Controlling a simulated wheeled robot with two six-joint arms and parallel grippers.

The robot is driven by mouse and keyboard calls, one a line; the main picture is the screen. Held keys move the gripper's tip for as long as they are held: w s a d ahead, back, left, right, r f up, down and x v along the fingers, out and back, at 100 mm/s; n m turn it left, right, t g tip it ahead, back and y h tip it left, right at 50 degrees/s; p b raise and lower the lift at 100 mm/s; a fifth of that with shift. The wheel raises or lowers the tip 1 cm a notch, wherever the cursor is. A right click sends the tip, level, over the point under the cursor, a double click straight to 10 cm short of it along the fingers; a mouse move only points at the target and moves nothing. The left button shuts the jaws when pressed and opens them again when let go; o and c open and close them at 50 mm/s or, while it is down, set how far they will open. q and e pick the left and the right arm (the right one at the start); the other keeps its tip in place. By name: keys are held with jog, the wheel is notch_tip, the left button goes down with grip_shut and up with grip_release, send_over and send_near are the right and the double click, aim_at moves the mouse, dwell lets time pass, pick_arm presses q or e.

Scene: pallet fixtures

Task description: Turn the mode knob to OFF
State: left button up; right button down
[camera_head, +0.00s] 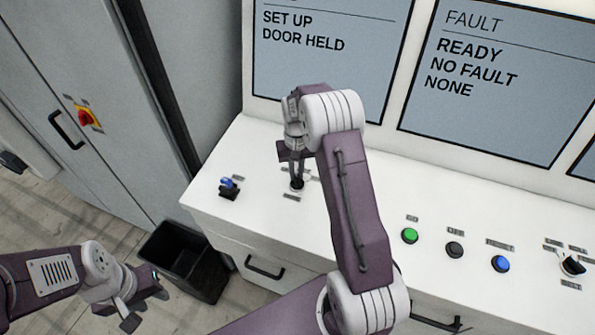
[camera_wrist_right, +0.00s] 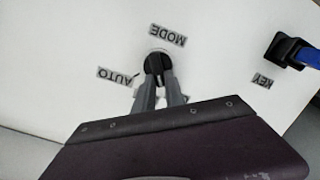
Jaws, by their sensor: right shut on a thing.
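The mode knob (camera_wrist_right: 157,64) is a small round black knob on the white console, between the MODE label (camera_wrist_right: 168,36) and my right gripper's fingers. My right gripper (camera_wrist_right: 160,80) is shut on the knob, its two grey fingers against the sides. In the head view the gripper (camera_head: 297,178) reaches down onto the knob (camera_head: 297,186). The AUTO label (camera_wrist_right: 118,77) is beside it; another label is mostly hidden behind the fingers. I cannot read the knob's pointer direction. My left gripper (camera_head: 140,305) hangs low at the left, away from the console; its jaw opening is unclear.
A blue key switch (camera_head: 229,187) stands left of the knob. Green (camera_head: 410,236), black (camera_head: 454,250) and blue (camera_head: 500,263) buttons and another knob (camera_head: 572,265) are to the right. One screen (camera_head: 330,55) reads SET UP, DOOR HELD. A black bin (camera_head: 185,258) stands on the floor.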

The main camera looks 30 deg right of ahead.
jog(key=shift+w+a+r+n, duration=0.1)
jog(key=shift+w+n, duration=0.05)
jog(key=shift+n, duration=0.4)
jog(key=shift+w+r+n, duration=0.1)
jog(key=shift+n, duration=0.45)
jog(key=c, duration=1.4)
grip_release()
jog(key=shift+s+f, duration=0.1)
notch_tip(320, 180, up, 8)
jog(key=shift+f+b, duration=0.1)
jog(key=shift+b, duration=1)
jog(key=shift+r, duration=0.65)
